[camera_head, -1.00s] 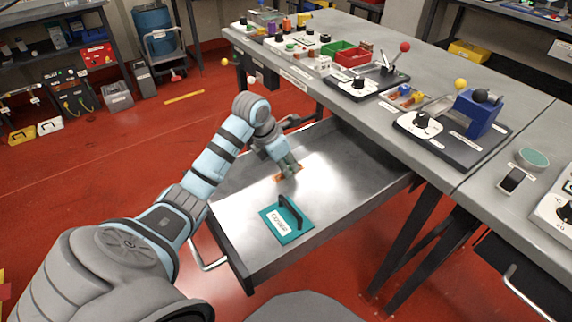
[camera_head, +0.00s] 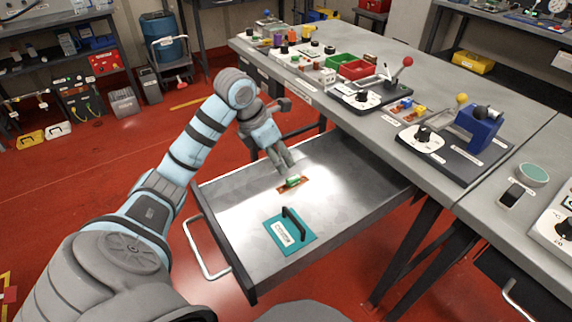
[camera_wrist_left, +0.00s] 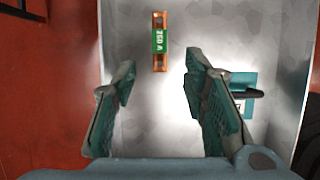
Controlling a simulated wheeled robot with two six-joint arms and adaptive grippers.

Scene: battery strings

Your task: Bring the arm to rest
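My left gripper (camera_head: 281,160) is above the open drawer (camera_head: 232,213), a little above a green fuse in an orange-brown holder (camera_head: 293,182) on the drawer floor. In the left wrist view the gripper (camera_wrist_left: 158,95) has its two fingers wide apart with nothing between them. The green-banded fuse (camera_wrist_left: 159,41) lies ahead of the fingertips, apart from them. My right gripper does not show in either view.
A teal plate with a black handle (camera_head: 289,229) lies in the drawer nearer the front. The grey workbench (camera_head: 400,75) above carries switches, a red bin (camera_head: 361,69) and a blue block device (camera_head: 478,128).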

